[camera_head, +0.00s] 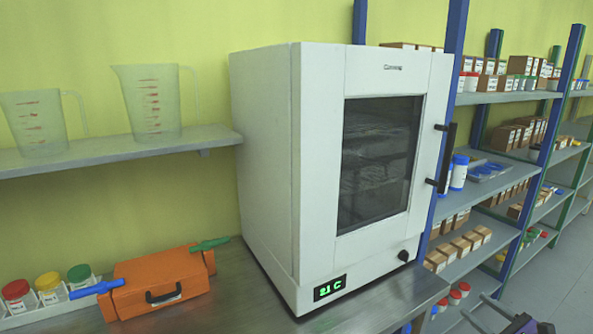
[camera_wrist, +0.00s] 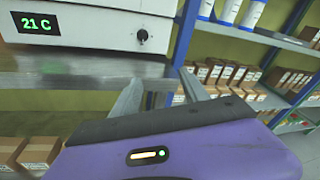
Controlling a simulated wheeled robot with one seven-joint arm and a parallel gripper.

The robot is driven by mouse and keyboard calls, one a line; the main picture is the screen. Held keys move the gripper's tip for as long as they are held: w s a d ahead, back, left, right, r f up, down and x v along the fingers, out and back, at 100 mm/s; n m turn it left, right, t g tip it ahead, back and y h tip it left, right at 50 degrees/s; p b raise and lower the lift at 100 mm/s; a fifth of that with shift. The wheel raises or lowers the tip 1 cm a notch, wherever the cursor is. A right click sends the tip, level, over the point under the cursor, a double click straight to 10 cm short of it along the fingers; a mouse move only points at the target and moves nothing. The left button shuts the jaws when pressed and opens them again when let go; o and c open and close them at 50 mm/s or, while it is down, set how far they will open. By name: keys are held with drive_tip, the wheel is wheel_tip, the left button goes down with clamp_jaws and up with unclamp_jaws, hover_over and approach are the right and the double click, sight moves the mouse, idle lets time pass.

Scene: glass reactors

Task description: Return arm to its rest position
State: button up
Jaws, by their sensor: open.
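My gripper (camera_wrist: 163,92) shows in the wrist view with its two grey fingers apart and nothing between them. Its purple body fills the bottom of that view. The fingers point toward the front edge of the metal bench, below the white oven. I see no contact with anything.
A white oven (camera_head: 270,160) with its door shut stands on the metal bench (camera_head: 235,300). An orange case (camera_head: 160,285) and lidded jars (camera_head: 52,288) are left of it. Two beakers stand on the wall shelf (camera_head: 100,152). Blue-post shelving (camera_head: 500,215) with boxes stands at right.

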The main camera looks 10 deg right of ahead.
drive_tip(key=s+d+f+n+g+h, duration=0.3)
drive_tip(key=s+d+f+n+h, duration=0.15)
drive_tip(key=s+f+h, duration=0.2)
drive_tip(key=s+a+n+h, duration=0.3)
drive_tip(key=s+a+n, duration=0.3)
drive_tip(key=s+n, duration=0.3)
drive_tip(key=s+a+r+n+t+y, duration=0.1)
drive_tip(key=s+a+r+n+y, duration=0.1)
drive_tip(key=s+a+r+n, duration=0.45)
drive_tip(key=s+a+r+n+t+y, duration=0.1)
drive_tip(key=s+a+r+n, duration=0.15)
drive_tip(key=s+a, duration=0.75)
drive_tip(key=s+a+r+n+t+y, duration=0.2)
drive_tip(key=s+a+r+n, duration=0.3)
drive_tip(key=a, duration=0.7)
drive_tip(key=s+a+f+n+g+y, duration=0.1)
drive_tip(key=s+a+n+g+y, duration=0.1)
drive_tip(key=s+a, duration=0.4)
drive_tip(key=shift+s+a+f+g+b, duration=0.2)
drive_tip(key=shift+s+f+g+b, duration=0.15)
drive_tip(key=shift+s, duration=0.45)
drive_tip(key=shift+n, duration=0.25)
